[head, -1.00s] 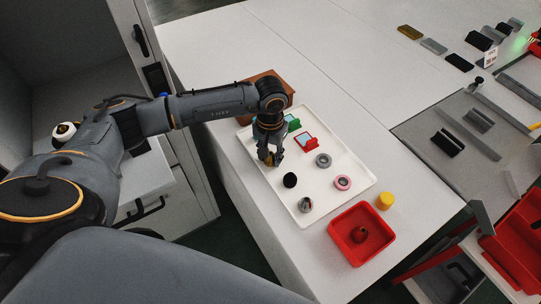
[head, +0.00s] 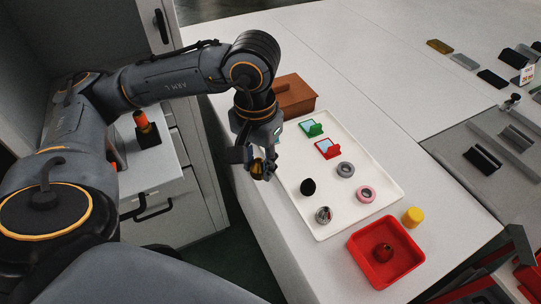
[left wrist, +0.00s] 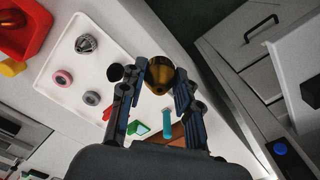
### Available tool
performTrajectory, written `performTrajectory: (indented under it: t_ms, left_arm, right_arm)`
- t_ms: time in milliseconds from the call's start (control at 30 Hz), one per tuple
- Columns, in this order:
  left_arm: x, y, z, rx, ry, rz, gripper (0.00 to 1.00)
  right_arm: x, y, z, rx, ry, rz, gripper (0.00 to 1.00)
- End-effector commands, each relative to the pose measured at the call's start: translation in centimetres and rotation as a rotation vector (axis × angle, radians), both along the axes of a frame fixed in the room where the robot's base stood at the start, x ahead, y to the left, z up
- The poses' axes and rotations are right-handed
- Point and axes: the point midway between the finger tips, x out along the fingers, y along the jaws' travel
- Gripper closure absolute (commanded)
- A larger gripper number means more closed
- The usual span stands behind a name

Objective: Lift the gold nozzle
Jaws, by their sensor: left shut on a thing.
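My left gripper (head: 262,172) is shut on the gold nozzle (head: 257,168). In the left wrist view the nozzle (left wrist: 158,74) sits between the two fingertips (left wrist: 160,80), a rounded gold-brown piece with a dark hole. In the head view the fingers partly hide it, and it is held above the left edge of the white tray (head: 376,210). My right gripper is not in view.
The tray holds a black piece (head: 308,187), a grey ring (head: 345,169), a pink ring (head: 365,194), a metal piece (head: 324,214), and green (head: 311,129) and red (head: 328,148) holders. A red bin (head: 407,261), yellow cylinder (head: 412,217) and brown box (head: 295,95) stand nearby.

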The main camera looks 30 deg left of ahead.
Motion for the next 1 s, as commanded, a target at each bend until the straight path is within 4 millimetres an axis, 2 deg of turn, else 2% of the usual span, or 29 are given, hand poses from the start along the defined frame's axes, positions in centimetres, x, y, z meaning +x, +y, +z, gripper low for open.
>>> performTrajectory:
  t_ms: [167,667,1000]
  left_arm:
    - [-0.8,0.0,0.8,0.000,0.000,-0.001,0.99]
    - [-0.8,0.0,3.3,0.000,-0.001,-0.001,0.99]
    - [-0.8,-0.1,3.3,-0.001,0.001,-0.001,0.99]
  right_arm:
    - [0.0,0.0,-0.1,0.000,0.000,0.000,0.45]
    - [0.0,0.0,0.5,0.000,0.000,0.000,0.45]
    - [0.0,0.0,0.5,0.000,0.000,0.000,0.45]
